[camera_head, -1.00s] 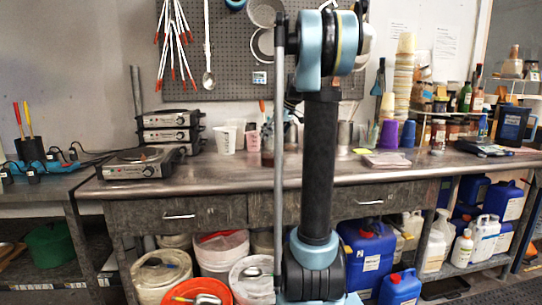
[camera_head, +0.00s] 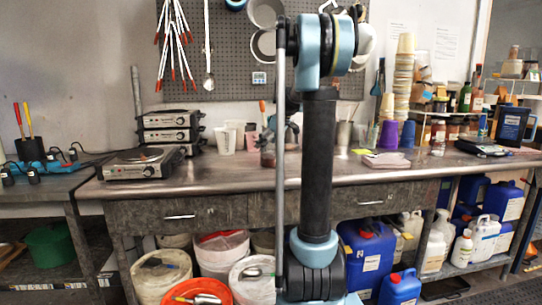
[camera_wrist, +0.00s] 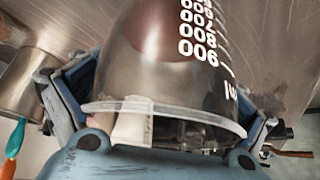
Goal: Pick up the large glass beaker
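The large glass beaker (camera_wrist: 160,60) fills the middle of the wrist view. It is clear, with white printed numbers and a round rim toward the bottom of the picture. My gripper (camera_wrist: 168,82) has its two blue-grey fingers far apart, one on each side of the beaker. The beaker lies between them, close to both. I cannot see firm contact on either side.
The metal workbench (camera_head: 225,179) carries stacked hot plates (camera_head: 165,135) at the left and white measuring cups (camera_head: 225,141) near my arm. Purple cups (camera_head: 389,134) and a tall cup stack (camera_head: 404,80) stand to the right. A metal container (camera_wrist: 25,80) is left of the gripper.

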